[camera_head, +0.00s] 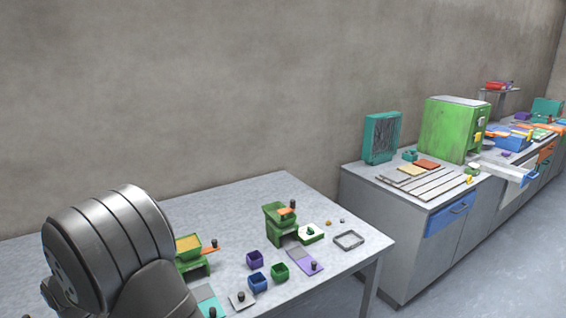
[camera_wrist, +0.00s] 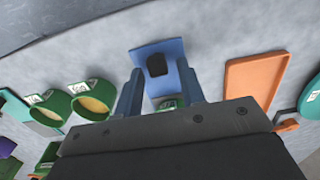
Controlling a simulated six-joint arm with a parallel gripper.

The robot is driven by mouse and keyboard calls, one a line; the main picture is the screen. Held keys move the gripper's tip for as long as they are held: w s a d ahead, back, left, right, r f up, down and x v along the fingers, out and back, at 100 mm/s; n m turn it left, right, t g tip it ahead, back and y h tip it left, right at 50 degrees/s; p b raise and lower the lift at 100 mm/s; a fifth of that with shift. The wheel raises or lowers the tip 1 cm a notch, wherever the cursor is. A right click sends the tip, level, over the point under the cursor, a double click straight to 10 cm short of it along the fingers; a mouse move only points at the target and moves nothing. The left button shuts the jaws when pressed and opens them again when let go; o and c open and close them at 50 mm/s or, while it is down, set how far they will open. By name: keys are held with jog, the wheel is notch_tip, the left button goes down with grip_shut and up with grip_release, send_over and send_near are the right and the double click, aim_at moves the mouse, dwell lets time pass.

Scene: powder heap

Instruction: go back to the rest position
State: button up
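In the wrist view my gripper (camera_wrist: 160,92) has its two blue-grey fingers spread apart, with no object clearly clamped between them. A blue flat piece with a black knob (camera_wrist: 157,64) lies beyond and between the fingertips; whether a finger touches it I cannot tell. A bit of green (camera_wrist: 170,103) shows near the finger bases, mostly hidden by the gripper body. In the head view a dark grey link of my arm fills the left foreground, and my gripper is not visible there.
The grey table (camera_head: 340,262) holds a green stand (camera_head: 281,230), a purple cup (camera_head: 255,260), a blue cup (camera_head: 258,282) and a grey square frame (camera_head: 349,240). A counter with a green cabinet (camera_head: 450,130) stands to the right. An orange tray (camera_wrist: 255,77) lies right of my fingers.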

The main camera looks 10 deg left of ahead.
jog(key=shift+s+d, duration=0.1)
jog(key=shift+s+d, duration=0.2)
jog(key=shift+d, duration=0.05)
notch_tip(320, 180, up, 7)
jog(key=shift+s+r, duration=0.1)
jog(key=shift+r, duration=0.05)
jog(key=f, duration=0.7)
jog(key=shift+w+a+f, duration=0.1)
jog(key=shift+w+f, duration=0.1)
jog(key=shift+f, duration=0.1)
jog(key=shift+w+a+r, duration=0.15)
jog(key=shift+w+a, duration=2.05)
jog(key=shift+o, duration=0.2)
